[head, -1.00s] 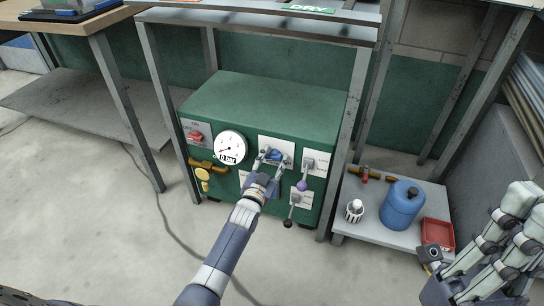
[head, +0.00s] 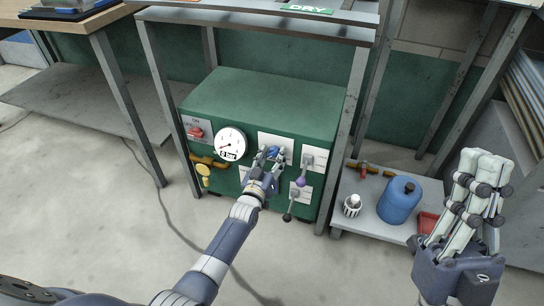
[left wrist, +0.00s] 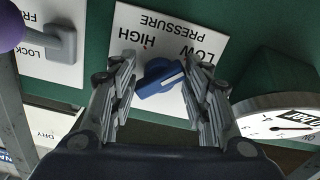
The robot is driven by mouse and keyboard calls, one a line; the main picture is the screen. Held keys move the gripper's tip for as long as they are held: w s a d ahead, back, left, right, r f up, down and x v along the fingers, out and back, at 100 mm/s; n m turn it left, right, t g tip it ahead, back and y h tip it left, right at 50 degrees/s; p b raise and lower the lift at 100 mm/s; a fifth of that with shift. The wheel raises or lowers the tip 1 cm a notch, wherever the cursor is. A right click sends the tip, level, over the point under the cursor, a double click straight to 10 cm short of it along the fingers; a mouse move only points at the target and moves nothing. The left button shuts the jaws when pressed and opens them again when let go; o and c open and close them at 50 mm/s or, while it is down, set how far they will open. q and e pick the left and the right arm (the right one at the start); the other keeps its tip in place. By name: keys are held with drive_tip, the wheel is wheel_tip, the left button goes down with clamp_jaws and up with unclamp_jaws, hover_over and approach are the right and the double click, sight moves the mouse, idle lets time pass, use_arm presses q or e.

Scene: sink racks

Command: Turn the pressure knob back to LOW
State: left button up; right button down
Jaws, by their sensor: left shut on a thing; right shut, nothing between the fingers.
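The blue pressure knob (left wrist: 158,80) sits on a white plate (left wrist: 130,15) that reads PRESSURE, HIGH and LOW, upside down in the left wrist view. A white line on the knob slants up to the right, toward the LOW side. My left gripper (left wrist: 162,85) is shut on the knob, one finger on each side. In the head view, the knob (head: 273,151) is partly hidden by my left gripper (head: 270,160) at the green machine's front. My right gripper (head: 482,170) is shut and empty at the far right, away from the machine.
The green machine (head: 265,95) stands inside a grey metal frame (head: 360,110). Its front also carries a red switch (head: 196,132), a round gauge (head: 230,144) and a purple-tipped lever (head: 300,182).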

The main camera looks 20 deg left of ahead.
use_arm(q)
drive_tip(key=shift+s+d+f, duration=0.1)
drive_tip(key=shift+d+f, duration=0.05)
drive_tip(key=shift+f, duration=0.05)
drive_tip(key=o, duration=0.7)
drive_tip(key=shift+o, duration=0.2)
drive_tip(key=shift+r, duration=0.1)
drive_tip(key=s, duration=1.2)
drive_tip(key=shift+a, duration=0.25)
